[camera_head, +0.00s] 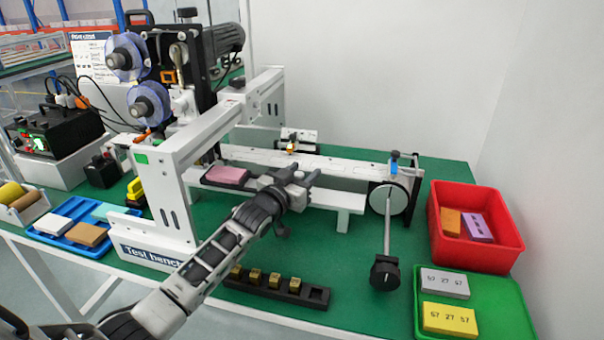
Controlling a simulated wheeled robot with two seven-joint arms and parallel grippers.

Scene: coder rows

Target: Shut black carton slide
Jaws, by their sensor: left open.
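My left arm comes in from the lower left, and its gripper (304,177) is open over the white rail of the test bench, with nothing seen between its fingers. A pink carton (228,175) lies left of the gripper, on a dark base (212,183) at the bench's left end. This dark base may be the black carton slide; I cannot tell how far out it stands. The gripper is right of the carton and looks apart from it. The wrist hides part of the rail. My right gripper is not in view.
The white test bench frame (172,185) rises on the left. A black knob on a rod (385,272) stands at right. A black block with brass pieces (318,297) lies in front. A red bin (500,258) and a green tray (512,316) hold cartons at right.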

